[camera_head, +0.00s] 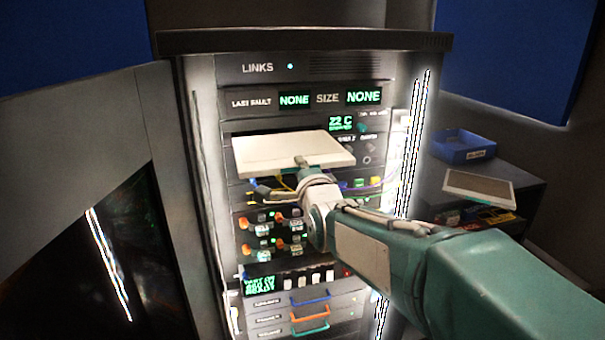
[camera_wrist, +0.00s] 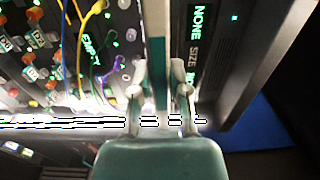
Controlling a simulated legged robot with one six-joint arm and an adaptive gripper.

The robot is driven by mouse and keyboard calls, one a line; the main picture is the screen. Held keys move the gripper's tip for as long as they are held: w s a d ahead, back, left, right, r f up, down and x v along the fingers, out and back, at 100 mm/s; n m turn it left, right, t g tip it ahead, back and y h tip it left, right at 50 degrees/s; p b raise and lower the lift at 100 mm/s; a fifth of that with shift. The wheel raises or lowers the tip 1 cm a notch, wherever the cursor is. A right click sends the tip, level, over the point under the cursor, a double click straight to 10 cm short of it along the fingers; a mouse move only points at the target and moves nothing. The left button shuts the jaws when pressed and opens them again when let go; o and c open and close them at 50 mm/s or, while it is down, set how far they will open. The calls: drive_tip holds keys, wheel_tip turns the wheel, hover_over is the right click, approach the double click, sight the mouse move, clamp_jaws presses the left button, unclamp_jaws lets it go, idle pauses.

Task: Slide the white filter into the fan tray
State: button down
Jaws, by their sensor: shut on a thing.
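The white filter (camera_head: 290,148) is a flat pale panel held roughly level in front of the upper middle of the rack. My gripper (camera_head: 304,178) is shut on its near edge. In the wrist view the filter (camera_wrist: 157,40) shows edge-on as a thin strip between the two fingers of my gripper (camera_wrist: 160,95). The fan tray opening cannot be made out; the filter covers that part of the rack in the head view. I cannot tell whether the filter's far edge is inside the rack or in front of it. A green 22 C readout (camera_head: 340,123) shows just above the filter's right side.
The rack (camera_head: 300,70) has yellow, blue and purple cables and orange knobs below the filter, with coloured drawer handles (camera_head: 310,327) lower down. At right, a grey panel with a pale frame (camera_head: 478,188) and a blue bin (camera_head: 463,148) rest on a dark cabinet.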

sight(281, 135)
drive_tip(key=shift+x, duration=1.15)
drive_tip(key=shift+d+r, duration=0.1)
drive_tip(key=shift+r, duration=0.05)
drive_tip(key=shift+x, duration=6.35)
idle(0.4)
